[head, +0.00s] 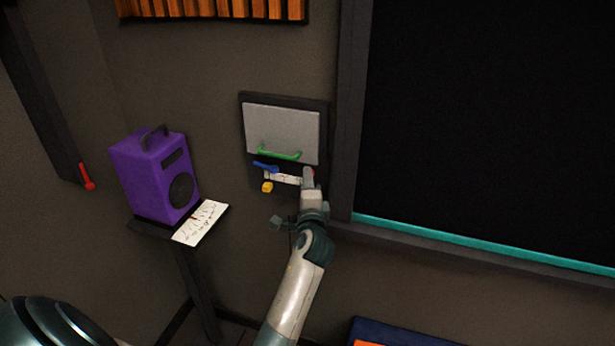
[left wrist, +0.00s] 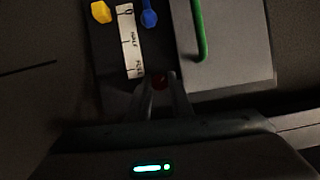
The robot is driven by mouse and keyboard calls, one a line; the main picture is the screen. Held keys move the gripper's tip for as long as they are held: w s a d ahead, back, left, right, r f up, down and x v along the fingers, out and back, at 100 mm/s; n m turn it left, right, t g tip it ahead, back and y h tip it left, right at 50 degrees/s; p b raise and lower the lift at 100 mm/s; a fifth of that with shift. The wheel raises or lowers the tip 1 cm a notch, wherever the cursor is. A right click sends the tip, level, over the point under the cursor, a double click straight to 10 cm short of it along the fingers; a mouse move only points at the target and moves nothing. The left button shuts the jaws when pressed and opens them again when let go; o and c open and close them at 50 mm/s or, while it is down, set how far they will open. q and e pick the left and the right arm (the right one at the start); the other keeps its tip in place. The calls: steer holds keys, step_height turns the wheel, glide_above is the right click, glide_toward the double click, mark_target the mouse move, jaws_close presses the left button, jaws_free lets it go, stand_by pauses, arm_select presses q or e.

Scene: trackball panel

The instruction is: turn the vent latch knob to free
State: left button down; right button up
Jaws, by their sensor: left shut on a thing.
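A wall panel with a dark frame (head: 243,125) and a light grey plate (head: 282,128) is at the middle of the head view. Along its lower edge are a blue lever (head: 265,167), a yellow knob (head: 267,187) and a small red knob (head: 313,173). My left gripper (head: 308,178) is at the panel's lower right corner. In the left wrist view its fingers are shut on the red knob (left wrist: 160,81), which they partly hide. No marking identifies which control is the vent latch knob. My right gripper is not in view.
A green handle (head: 279,153) sticks out just above the controls. A white scale strip (left wrist: 129,42) lies between the yellow and blue parts. A purple speaker (head: 155,175) stands on a shelf at left, beside a paper sheet (head: 201,223). A teal-edged dark window (head: 480,110) is at right.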

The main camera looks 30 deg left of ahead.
arm_select(q)
steer(key=shift+n, duration=0.3)
steer(key=c, duration=1.6)
jaws_free()
steer(key=shift+s+f, duration=0.1)
